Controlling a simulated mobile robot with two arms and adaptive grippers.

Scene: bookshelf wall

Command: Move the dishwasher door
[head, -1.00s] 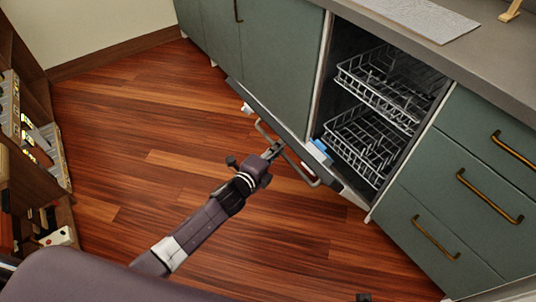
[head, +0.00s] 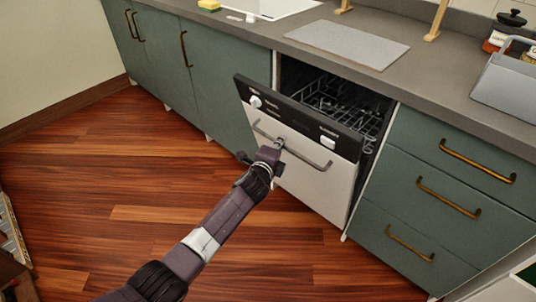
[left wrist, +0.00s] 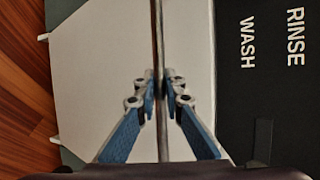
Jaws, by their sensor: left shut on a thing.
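The dishwasher door (head: 310,188) is white with a black control panel (head: 300,118) along its top. It stands partly open, tilted outward from the cabinet front. A grey bar handle (head: 308,158) runs across the door below the panel. My left gripper (head: 278,146) is shut on this handle. In the left wrist view the blue-padded fingers of the gripper (left wrist: 163,90) close on the thin handle bar (left wrist: 158,30), with the white door (left wrist: 105,60) behind and the panel lettering at right. My right gripper is not in view.
A wire dish rack (head: 335,100) shows inside the dishwasher. Green cabinets (head: 222,75) stand at left and green drawers (head: 430,195) at right. The grey countertop (head: 440,85) runs above. The wooden floor (head: 130,190) in front is clear.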

